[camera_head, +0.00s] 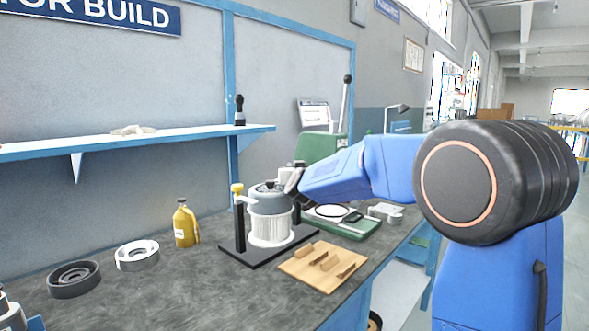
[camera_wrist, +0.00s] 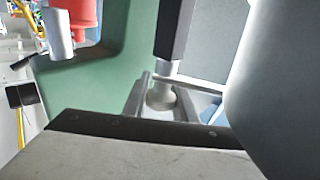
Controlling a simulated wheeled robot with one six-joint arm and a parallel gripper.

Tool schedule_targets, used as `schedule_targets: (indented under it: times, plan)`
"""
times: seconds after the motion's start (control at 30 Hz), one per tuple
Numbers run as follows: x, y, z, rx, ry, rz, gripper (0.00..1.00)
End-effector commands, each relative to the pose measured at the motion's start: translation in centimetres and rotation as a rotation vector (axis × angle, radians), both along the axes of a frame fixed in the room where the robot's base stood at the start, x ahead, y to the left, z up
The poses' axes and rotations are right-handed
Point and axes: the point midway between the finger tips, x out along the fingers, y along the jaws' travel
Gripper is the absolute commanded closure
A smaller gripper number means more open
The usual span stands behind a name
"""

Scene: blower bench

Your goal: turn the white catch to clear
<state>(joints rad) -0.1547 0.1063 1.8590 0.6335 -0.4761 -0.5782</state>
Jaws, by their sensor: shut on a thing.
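The blower assembly stands on a black base (camera_head: 232,246). It has a white ribbed cylinder (camera_head: 271,226) under a grey lid (camera_head: 268,195). My gripper (camera_head: 292,184) reaches in from the right, at the lid's right side. In the wrist view my gripper (camera_wrist: 160,100) is shut on a pale knob-like part, which looks like the white catch (camera_wrist: 159,96), at the end of a black post (camera_wrist: 173,30). In the head view my gripper largely hides this part, so its angle is unclear there.
A yellow-topped post (camera_head: 237,188) with a pale arm stands at the assembly's left. A wooden block holder (camera_head: 310,277) lies in front, and a green tray (camera_head: 350,229) is at right. A yellow bottle (camera_head: 185,226) and two rings (camera_head: 137,255) stand left.

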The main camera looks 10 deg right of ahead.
Motion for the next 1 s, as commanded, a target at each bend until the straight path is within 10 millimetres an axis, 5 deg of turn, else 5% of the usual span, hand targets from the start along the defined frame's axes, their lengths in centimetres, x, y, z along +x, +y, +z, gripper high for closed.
schedule_targets:
  times: [0.77, 0.8, 0.87, 1.0]
  plan:
    - [-0.03, -0.12, 0.11, 0.000, -0.002, -0.040, 1.00]
    - [-0.03, -0.11, 0.12, 0.000, -0.002, -0.040, 0.73]
    - [-0.03, -0.11, 0.11, 0.000, -0.002, -0.040, 0.58]
    - [-0.03, -0.13, 0.08, 0.000, -0.002, -0.040, 0.56]
